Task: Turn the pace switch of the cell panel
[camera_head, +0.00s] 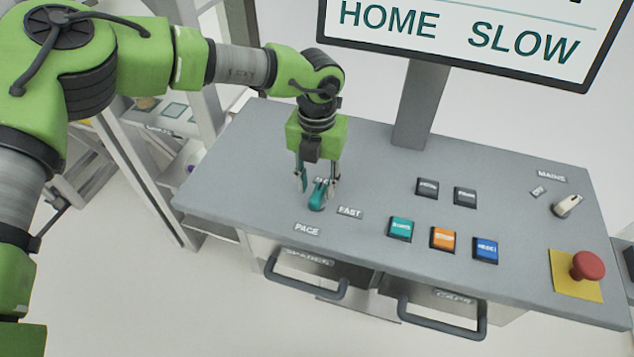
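The pace switch (317,198) is a teal knob on the left part of the grey cell panel (385,165), between the PACE label (307,230) and the FAST label (349,212). My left gripper (317,187) points down right over it. Its fingers are apart, one on each side of the knob, with some gap visible, and they partly hide it. Whether a finger touches the knob I cannot tell. The screen (460,35) above the panel reads HOME and SLOW. My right gripper is not in view.
Right of the switch are two dark buttons (428,187), then teal, orange (443,238) and blue buttons. At the right are the MAINS switch (568,206) and a red stop knob (588,265). The screen's post (420,105) rises behind. Drawer handles (305,285) stick out below the front edge.

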